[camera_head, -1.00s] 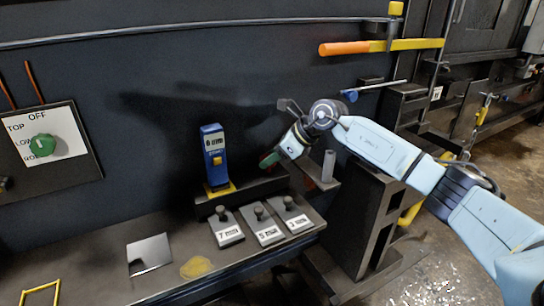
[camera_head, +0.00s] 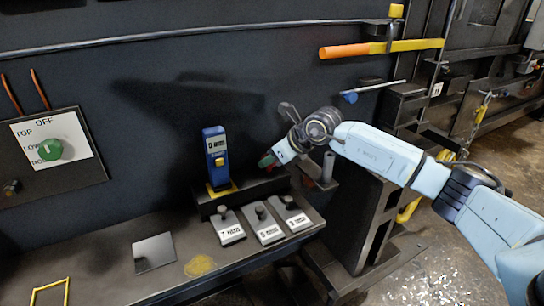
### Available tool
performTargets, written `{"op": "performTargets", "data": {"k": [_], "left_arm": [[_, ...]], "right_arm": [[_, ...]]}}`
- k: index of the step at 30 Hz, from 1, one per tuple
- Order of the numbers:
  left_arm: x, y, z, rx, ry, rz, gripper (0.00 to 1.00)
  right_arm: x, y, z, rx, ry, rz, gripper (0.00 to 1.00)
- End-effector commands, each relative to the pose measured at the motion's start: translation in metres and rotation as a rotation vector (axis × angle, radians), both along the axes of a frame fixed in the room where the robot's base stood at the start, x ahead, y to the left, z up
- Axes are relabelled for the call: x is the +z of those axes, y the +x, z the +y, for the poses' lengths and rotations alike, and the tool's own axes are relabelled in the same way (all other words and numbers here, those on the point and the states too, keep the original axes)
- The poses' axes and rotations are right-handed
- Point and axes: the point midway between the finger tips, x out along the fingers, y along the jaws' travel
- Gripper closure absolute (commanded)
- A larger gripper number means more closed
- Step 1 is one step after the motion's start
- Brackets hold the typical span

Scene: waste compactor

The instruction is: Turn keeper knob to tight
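No knob in view is labelled as the keeper knob. My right gripper (camera_head: 275,157) is at the end of the pale blue arm coming in from the right, by the dark wall. A small green and red piece (camera_head: 266,160) shows at its tip. I cannot tell whether it is held, touched or only behind, nor whether the fingers are open. A blue-ended rod (camera_head: 349,98) sticks out from the wall above my arm. A green round knob (camera_head: 49,149) sits on a white plate marked OFF at the far left, away from my gripper. My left gripper is not in view.
A blue handheld device (camera_head: 215,150) stands on a yellow base on the ledge. A dark upright post (camera_head: 368,225) stands below my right arm. An orange and yellow bar (camera_head: 380,47) is above.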

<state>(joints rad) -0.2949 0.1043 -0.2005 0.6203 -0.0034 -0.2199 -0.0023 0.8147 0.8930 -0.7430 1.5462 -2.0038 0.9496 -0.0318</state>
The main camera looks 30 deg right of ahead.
Motion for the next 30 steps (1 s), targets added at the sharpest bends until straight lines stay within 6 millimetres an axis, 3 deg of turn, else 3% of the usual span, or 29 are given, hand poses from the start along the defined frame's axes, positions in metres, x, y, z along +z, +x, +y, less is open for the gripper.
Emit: {"op": "performTargets", "data": {"k": [1,5,17,30], "left_arm": [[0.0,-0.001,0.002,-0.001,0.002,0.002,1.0],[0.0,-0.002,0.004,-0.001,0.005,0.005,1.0],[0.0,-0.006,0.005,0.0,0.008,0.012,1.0],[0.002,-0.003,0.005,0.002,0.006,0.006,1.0]], "right_arm": [[-0.001,0.0,0.0,0.0,0.0,0.001,0.55],[-0.001,0.0,0.0,0.0,0.0,0.001,0.39],[0.007,-0.006,-0.004,0.0,-0.001,-0.001,0.39],[0.07,-0.064,-0.032,0.0,-0.004,-0.001,0.39]]}}
